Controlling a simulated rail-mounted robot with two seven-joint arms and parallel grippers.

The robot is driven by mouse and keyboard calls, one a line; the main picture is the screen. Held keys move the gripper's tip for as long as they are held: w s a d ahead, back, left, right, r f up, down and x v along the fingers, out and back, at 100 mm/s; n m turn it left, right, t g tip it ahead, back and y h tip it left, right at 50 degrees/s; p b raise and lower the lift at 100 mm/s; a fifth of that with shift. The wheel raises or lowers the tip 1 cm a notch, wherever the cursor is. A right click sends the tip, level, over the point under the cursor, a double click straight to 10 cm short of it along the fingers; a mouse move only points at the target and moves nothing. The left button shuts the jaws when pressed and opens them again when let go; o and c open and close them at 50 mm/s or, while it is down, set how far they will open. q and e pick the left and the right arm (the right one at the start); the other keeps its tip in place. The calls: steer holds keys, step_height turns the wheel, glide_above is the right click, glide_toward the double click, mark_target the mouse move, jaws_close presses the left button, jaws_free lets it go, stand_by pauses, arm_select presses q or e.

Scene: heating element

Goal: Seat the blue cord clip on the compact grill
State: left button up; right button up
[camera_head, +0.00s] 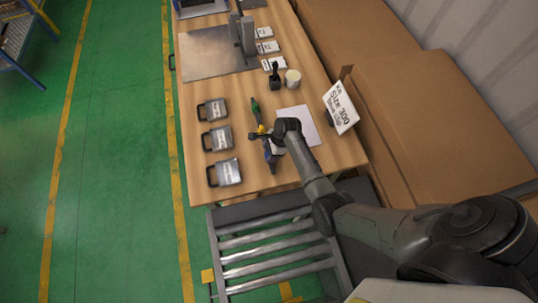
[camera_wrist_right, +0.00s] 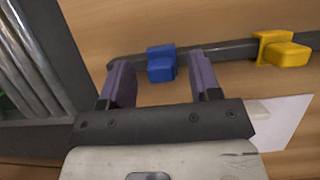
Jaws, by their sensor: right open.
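The blue cord clip (camera_wrist_right: 161,63) sits on a dark bar (camera_wrist_right: 225,49) in the right wrist view. My right gripper (camera_wrist_right: 159,72) is open, with one purple finger on each side of the blue clip; I cannot tell whether they touch it. In the head view the right gripper (camera_head: 271,154) is over the table's near part, and the clip is hard to make out there. Grey box-like units with dark handles stand along the table's left side: far (camera_head: 212,110), middle (camera_head: 217,138) and near (camera_head: 225,172). I cannot tell which is the compact grill. My left gripper is not in view.
A yellow clip (camera_wrist_right: 285,50) is on the same bar, right of the blue one. A green item (camera_head: 255,110) lies farther along. A white sheet (camera_head: 308,122), a sign (camera_head: 341,108), a cup (camera_head: 293,79) and a metal plate with a stand (camera_head: 212,54) are also on the table.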

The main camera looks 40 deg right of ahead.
steer(key=shift+a+f, duration=0.1)
steer(key=shift+f, duration=0.25)
steer(key=shift+c, duration=0.4)
steer(key=c, duration=0.9)
